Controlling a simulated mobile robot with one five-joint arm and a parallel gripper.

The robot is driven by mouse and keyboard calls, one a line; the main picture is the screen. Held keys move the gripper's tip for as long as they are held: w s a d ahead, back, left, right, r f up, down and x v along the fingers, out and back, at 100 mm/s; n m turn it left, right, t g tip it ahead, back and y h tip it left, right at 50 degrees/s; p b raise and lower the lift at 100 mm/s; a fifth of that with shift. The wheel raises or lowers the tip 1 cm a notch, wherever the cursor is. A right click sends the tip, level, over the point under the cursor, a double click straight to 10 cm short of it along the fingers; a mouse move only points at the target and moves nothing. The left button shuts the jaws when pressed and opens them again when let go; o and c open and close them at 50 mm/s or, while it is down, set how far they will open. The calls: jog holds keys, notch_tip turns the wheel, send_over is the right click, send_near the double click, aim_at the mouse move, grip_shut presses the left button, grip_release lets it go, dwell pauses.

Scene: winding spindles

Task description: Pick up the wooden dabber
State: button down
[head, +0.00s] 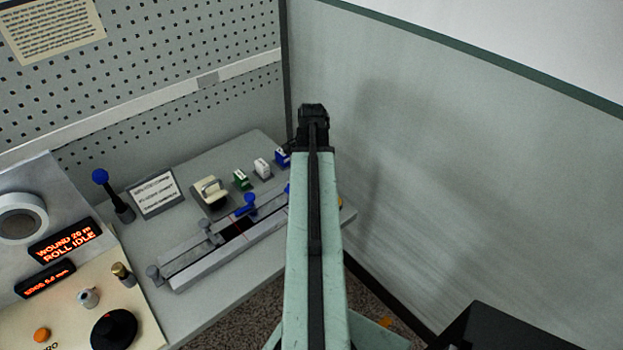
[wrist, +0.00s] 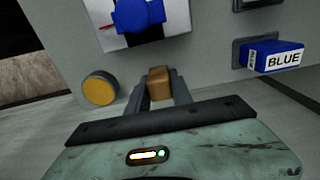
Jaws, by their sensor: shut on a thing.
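The wooden dabber (wrist: 159,83) shows in the wrist view as a small brown block between the two grey fingers of my gripper (wrist: 158,90). My gripper is shut on it. How far the dabber is from the grey bench top cannot be told. In the head view my arm hides the dabber, and the dark wrist end of my arm reaches over the far right of the bench.
A yellow round knob (wrist: 100,88) is left of my gripper. A block marked BLUE (wrist: 273,57) is to the right. The grey rail fixture (head: 215,245) with blue knobs lies left of my arm. A partition wall (head: 450,150) stands to the right.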

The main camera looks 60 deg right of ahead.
notch_tip(320, 180, up, 10)
jog(key=p, duration=0.9)
jog(key=shift+p, duration=0.3)
jog(key=shift+f, duration=0.1)
